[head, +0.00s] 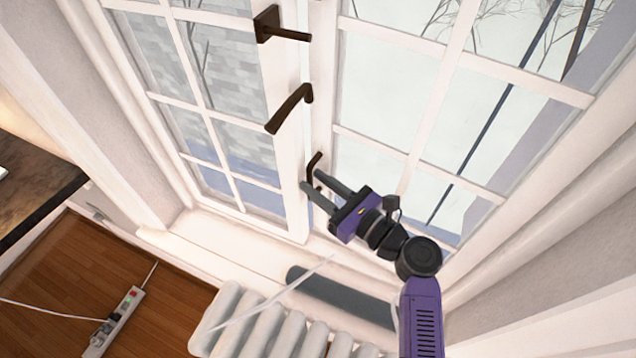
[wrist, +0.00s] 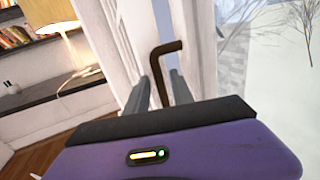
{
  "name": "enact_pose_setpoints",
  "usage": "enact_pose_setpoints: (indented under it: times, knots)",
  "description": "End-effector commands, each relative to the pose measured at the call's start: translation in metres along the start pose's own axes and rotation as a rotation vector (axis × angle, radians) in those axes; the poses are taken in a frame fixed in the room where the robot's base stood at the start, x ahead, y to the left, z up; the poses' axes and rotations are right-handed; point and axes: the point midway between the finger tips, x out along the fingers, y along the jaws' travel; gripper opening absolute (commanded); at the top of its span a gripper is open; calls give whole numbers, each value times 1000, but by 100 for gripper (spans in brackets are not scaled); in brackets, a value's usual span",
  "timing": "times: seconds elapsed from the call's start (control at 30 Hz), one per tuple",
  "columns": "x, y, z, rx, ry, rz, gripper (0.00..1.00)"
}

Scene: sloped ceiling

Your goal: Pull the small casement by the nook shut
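The white casement (head: 405,160) with divided panes fills the right of the head view. A small dark bent handle (head: 313,165) sits on its left edge and also shows in the wrist view (wrist: 166,58). My gripper (head: 312,181) is at this handle with its fingers apart. In the wrist view the handle's lower part stands between the two fingers (wrist: 158,88). I cannot tell whether either finger touches it. A narrow gap seems to run between this casement and the left one; how far it stands open is unclear.
The left casement (head: 232,105) carries a dark lever handle (head: 290,108) close above my gripper, and another dark handle (head: 280,27) sits higher. A white radiator (head: 270,325) and a dark grey roll (head: 340,297) lie below. A power strip (head: 115,322) is on the wooden floor.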

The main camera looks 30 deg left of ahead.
Motion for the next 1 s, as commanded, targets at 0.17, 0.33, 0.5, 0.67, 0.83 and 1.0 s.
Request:
enact_pose_setpoints:
  times: [0.17,0.33,0.5,0.67,0.83,1.0]
  knots:
    - [0,0,0,0,0,0,0]
    - [0,0,0,0,0,0,0]
    - [0,0,0,0,0,0,0]
    - [0,0,0,0,0,0,0]
    - [0,0,0,0,0,0,0]
    - [-1,0,0,0,0,0,0]
